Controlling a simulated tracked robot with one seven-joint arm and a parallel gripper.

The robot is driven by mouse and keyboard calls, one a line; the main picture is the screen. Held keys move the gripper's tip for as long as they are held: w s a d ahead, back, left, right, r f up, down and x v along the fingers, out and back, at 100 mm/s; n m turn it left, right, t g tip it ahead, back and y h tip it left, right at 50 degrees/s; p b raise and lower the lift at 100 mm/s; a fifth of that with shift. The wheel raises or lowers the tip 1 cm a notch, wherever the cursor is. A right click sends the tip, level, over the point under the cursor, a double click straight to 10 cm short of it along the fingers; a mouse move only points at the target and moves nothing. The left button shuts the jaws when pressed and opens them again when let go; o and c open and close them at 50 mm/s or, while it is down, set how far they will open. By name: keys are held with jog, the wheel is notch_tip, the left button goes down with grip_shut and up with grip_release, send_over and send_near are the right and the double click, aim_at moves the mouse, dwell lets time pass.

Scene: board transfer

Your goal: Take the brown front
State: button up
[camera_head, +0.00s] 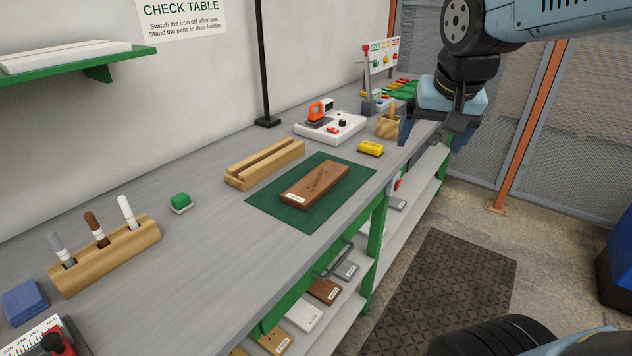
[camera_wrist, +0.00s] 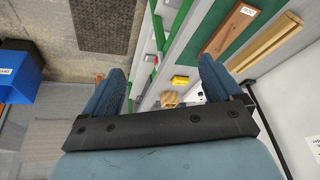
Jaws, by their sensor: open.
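A brown front (camera_head: 315,185) with a white label lies flat on a dark green mat (camera_head: 285,215) on the grey bench. It also shows at the top right of the wrist view (camera_wrist: 228,32). A second brown front (camera_head: 324,291) lies on the shelf under the bench, between a white front (camera_head: 303,315) and a grey front (camera_head: 346,270). My gripper (camera_head: 432,132) is open and empty, over the bench's right edge, away from both brown fronts. Its two blue fingers stand wide apart in the wrist view (camera_wrist: 160,75).
A slotted wooden rack (camera_head: 265,165) stands behind the mat. A yellow block (camera_head: 371,148), a white base with an orange tool (camera_head: 330,128) and a pen holder (camera_head: 105,258) are also on the bench. A dark floor mat (camera_head: 440,290) lies in the clear aisle.

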jog(key=shift+o, duration=0.6)
jog(key=w+a+f+m, duration=0.1)
jog(key=w+a, duration=0.3)
jog(key=w, duration=0.3)
jog(key=shift+w+f+g+h, duration=0.15)
jog(key=shift+w+g+h, duration=0.15)
jog(key=m+h, duration=0.2)
jog(key=m, duration=0.2)
send_near(317, 180)
jog(key=f, duration=0.1)
jog(key=w+d+f, duration=0.1)
jog(key=shift+w+d+f, duration=0.1)
jog(key=shift+w+f, duration=0.2)
jog(key=shift+w, duration=0.05)
jog(key=shift+s+a+x, duration=0.1)
jog(key=shift+a+x, duration=0.05)
jog(key=shift+x, duration=1.15)
jog(key=shift+s+a+x, duration=0.15)
jog(key=shift+x, duration=1.2)
jog(key=shift+f, duration=0.15)
jog(key=c, duration=0.9)
